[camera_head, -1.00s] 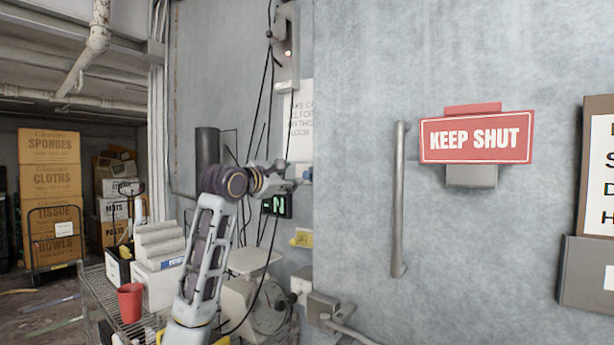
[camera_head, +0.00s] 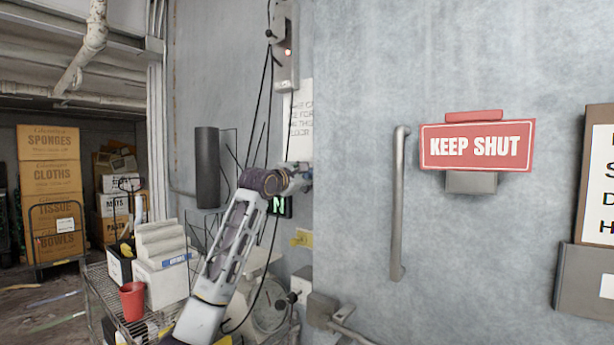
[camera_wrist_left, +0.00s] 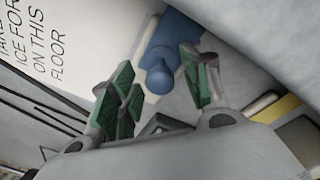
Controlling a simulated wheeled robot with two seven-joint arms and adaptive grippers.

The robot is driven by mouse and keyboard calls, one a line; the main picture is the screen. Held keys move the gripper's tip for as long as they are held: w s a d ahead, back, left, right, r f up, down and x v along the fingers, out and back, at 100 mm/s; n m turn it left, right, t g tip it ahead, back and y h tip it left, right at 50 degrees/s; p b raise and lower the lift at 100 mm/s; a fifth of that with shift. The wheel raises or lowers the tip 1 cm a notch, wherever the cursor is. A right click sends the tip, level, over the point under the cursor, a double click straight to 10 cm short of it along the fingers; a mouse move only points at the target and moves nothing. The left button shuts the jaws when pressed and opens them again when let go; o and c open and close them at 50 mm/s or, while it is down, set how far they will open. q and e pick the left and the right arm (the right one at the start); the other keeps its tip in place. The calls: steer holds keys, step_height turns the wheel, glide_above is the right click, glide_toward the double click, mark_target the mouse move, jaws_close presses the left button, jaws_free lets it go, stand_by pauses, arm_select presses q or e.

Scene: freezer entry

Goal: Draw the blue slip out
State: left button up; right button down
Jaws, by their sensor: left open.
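The blue slip (camera_wrist_left: 176,45) shows in the left wrist view as a flat blue piece with a round blue knob at its lower end. It lies against a pale surface by the wall. My left gripper (camera_wrist_left: 158,76) is open, with green-padded fingers on both sides of the knob; I cannot tell whether they touch it. In the head view my left gripper (camera_head: 299,178) is at the wall beside the door's edge, where the slip is mostly hidden. My right gripper is not in view.
The grey door has a long handle (camera_head: 398,205) and a red KEEP SHUT sign (camera_head: 476,146). A notice (camera_head: 300,120) hangs above my left gripper, and a yellow piece (camera_head: 303,238) is below. Black cables hang close by. A wire rack with a red cup (camera_head: 132,300) stands left.

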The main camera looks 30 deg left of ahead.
arm_select(q)
steer(key=shift+w, duration=0.5)
jaws_close()
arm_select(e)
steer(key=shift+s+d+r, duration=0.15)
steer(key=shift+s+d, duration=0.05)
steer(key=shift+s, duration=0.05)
